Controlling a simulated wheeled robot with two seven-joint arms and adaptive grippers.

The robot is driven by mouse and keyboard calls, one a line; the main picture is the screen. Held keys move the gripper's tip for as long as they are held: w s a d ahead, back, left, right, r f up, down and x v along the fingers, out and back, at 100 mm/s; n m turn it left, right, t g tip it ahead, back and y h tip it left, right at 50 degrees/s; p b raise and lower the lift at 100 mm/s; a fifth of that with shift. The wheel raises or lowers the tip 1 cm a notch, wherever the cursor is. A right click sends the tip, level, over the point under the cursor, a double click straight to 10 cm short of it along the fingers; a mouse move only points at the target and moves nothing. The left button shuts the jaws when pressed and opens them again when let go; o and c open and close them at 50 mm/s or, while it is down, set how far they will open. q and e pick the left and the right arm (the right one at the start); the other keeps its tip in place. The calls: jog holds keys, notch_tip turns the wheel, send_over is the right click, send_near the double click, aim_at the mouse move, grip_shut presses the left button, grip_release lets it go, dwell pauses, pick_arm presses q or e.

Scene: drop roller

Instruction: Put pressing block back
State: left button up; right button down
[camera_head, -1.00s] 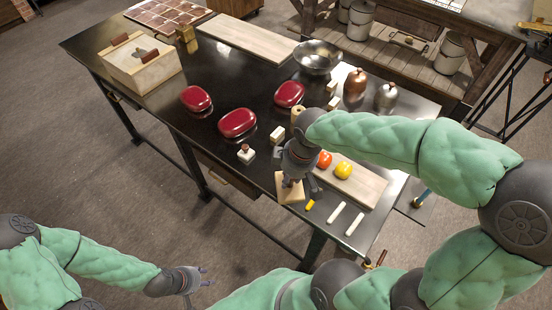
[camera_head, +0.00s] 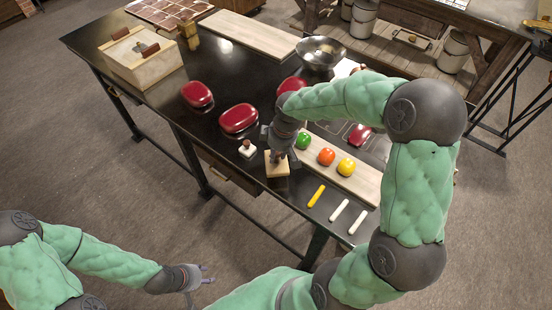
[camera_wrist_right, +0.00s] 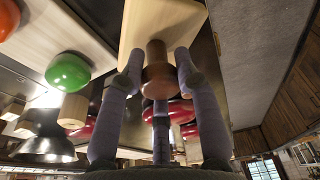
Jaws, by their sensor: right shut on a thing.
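The pressing block (camera_head: 277,165) is a pale wooden block with a brown knob. It is near the front edge of the dark table. My right gripper (camera_head: 278,152) is above it and shut on its knob. The right wrist view shows the fingers around the brown knob (camera_wrist_right: 157,68), with the pale block (camera_wrist_right: 160,22) beyond it. I cannot tell whether the block touches the table. My left gripper (camera_head: 204,275) is open and empty, off the table at lower left.
Red lidded dishes (camera_head: 239,119) and a small white stamp-like piece (camera_head: 247,149) stand left of my right gripper. A board (camera_head: 369,183) with green, orange and yellow balls is to its right. A wooden box (camera_head: 140,65) sits at the table's far left.

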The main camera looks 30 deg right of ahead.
aim_at(276, 159)
jog(key=shift+w+f, duration=0.3)
jog(key=shift+f, duration=0.15)
jog(key=shift+f+b, duration=0.35)
jog(key=shift+f, duration=1.05)
jog(key=shift+f, duration=0.15)
jog(key=c, duration=0.9)
grip_release()
jog(key=shift+r, duration=0.35)
notch_tip(276, 159, up, 11)
jog(key=s+d+p, duration=0.1)
jog(key=s+p, duration=0.1)
jog(key=shift+r, duration=0.2)
